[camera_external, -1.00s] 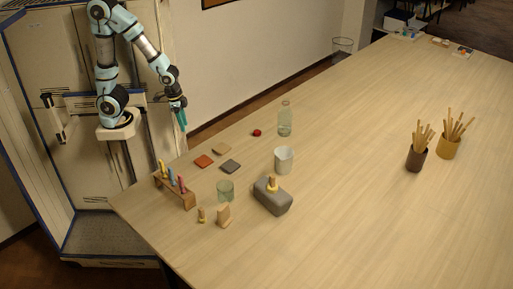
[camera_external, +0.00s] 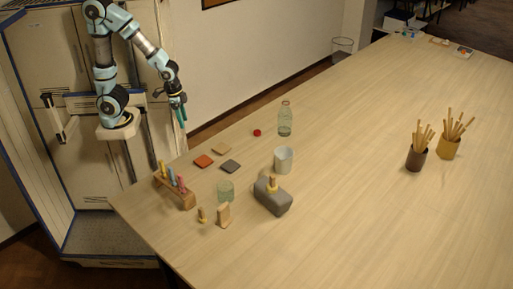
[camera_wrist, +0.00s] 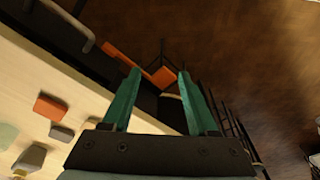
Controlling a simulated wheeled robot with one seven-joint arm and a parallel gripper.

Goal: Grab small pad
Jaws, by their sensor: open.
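Three thin square pads lie flat on the table near its left edge: an orange-red pad (camera_external: 204,161), a tan pad (camera_external: 221,149) and a dark grey pad (camera_external: 231,166).
Two pots of sticks (camera_external: 416,159) stand far right. The table's middle is clear.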

